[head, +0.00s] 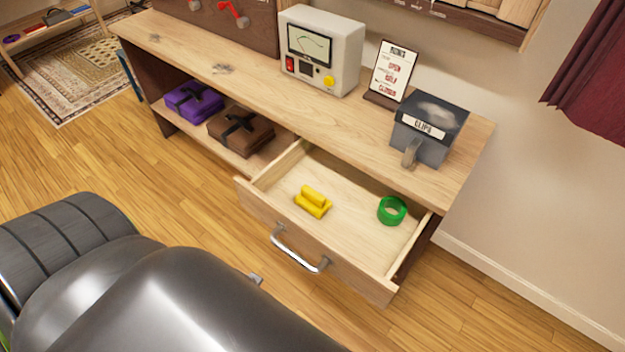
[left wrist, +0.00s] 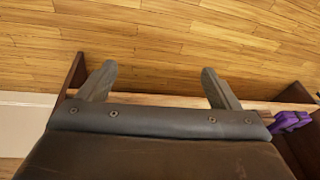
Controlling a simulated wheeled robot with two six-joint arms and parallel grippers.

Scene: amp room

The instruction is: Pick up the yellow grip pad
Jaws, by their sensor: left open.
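The yellow grip pad (head: 313,202) lies in the open drawer (head: 345,190), left of the middle of its floor. It looks like a small block with a raised ridge. My left gripper (left wrist: 157,72) shows in the left wrist view with its two dark fingers spread apart and nothing between them. It is clear of the pad, which does not show in that view. In the head view my large grey arm fills the lower left and hides most of the gripper. My right gripper is not in view.
A green ring (head: 391,210) lies in the drawer right of the pad. The drawer has a metal handle (head: 299,250). Above are a meter box (head: 322,50), a sign (head: 391,70) and a grey clips box (head: 428,128). Purple (head: 194,101) and brown (head: 240,131) bundles sit on the shelf.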

